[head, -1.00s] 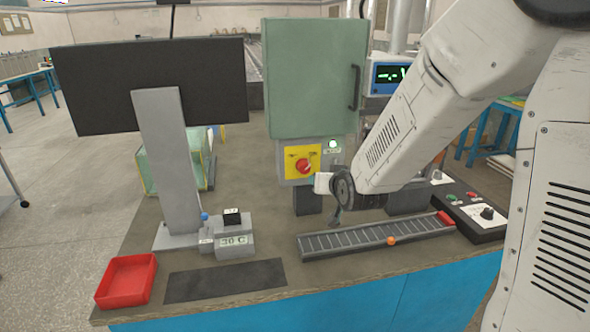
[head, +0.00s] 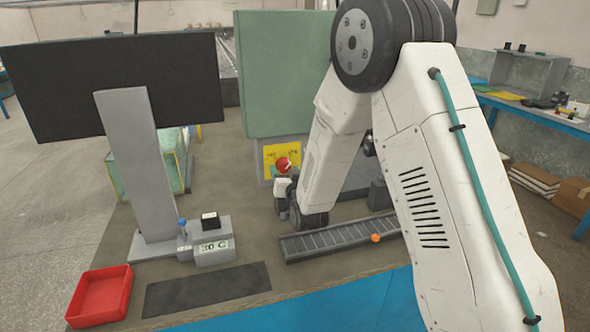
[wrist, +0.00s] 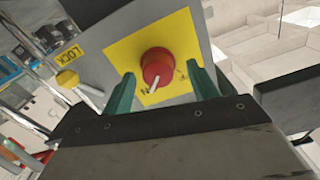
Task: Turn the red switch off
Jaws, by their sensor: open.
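The red switch (wrist: 157,68) is a round knob with a white pointer line, set on a yellow plate (wrist: 125,50). It also shows in the head view (head: 284,164), on the grey panel under the green cabinet (head: 285,75). My gripper (wrist: 164,90) is open in the wrist view. Its two green fingers stand on either side of the knob's lower part, in front of the plate; I cannot tell whether they touch it. The pointer line slants down-left toward a letter on the plate. In the head view my arm hides most of the gripper.
A conveyor (head: 335,239) with an orange ball (head: 376,238) lies in front of the panel. A red tray (head: 100,296), a black mat (head: 206,288) and a monitor (head: 115,85) are at left. A yellow lock knob (wrist: 67,80) is beside the switch plate.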

